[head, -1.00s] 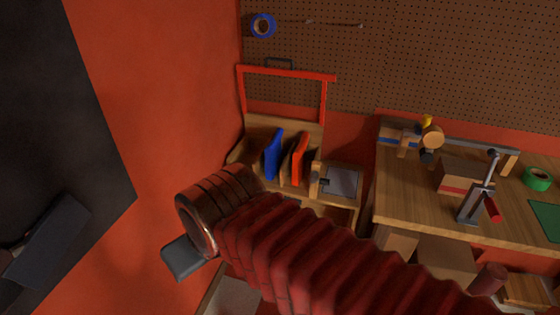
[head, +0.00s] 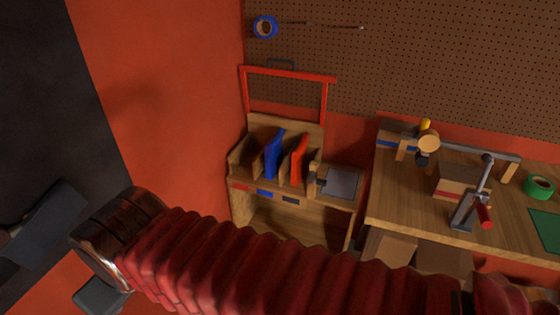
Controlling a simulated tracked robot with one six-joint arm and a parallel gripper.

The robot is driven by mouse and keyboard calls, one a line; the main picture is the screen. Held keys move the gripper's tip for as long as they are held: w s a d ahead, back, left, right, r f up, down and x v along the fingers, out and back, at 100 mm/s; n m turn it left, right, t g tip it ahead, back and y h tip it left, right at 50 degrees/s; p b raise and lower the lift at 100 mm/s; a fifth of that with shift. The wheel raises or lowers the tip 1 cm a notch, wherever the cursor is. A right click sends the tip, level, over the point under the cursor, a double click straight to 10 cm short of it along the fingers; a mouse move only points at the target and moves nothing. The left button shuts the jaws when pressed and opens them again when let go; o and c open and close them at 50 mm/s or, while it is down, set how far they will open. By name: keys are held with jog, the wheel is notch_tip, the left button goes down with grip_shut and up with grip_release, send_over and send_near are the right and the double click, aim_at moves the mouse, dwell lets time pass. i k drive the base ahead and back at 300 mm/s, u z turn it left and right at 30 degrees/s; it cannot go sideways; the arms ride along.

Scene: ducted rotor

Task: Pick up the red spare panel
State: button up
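The red spare panel (head: 299,160) stands on edge, leaning slightly, in a slot of a wooden rack (head: 240,160). A blue panel (head: 274,155) stands in the slot to its left. My red ribbed arm crosses the lower part of the view, with its dark metal end at the lower left. A grey piece of my gripper (head: 100,297) shows below that end, well to the left of and apart from the red panel. The fingertips cannot be made out, and nothing is seen held.
A red frame (head: 288,74) rises behind the rack. A grey plate (head: 342,183) lies right of it. The workbench (head: 400,195) at right carries a lever tool (head: 470,204), a box (head: 459,182) and green tape (head: 540,187). A red wall (head: 160,100) stands at left.

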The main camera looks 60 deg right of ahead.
aim_at(301, 159)
jog(key=u, duration=1.55)
jog(key=k, duration=1.2)
jog(key=z, duration=1.15)
jog(key=i, duration=0.35)
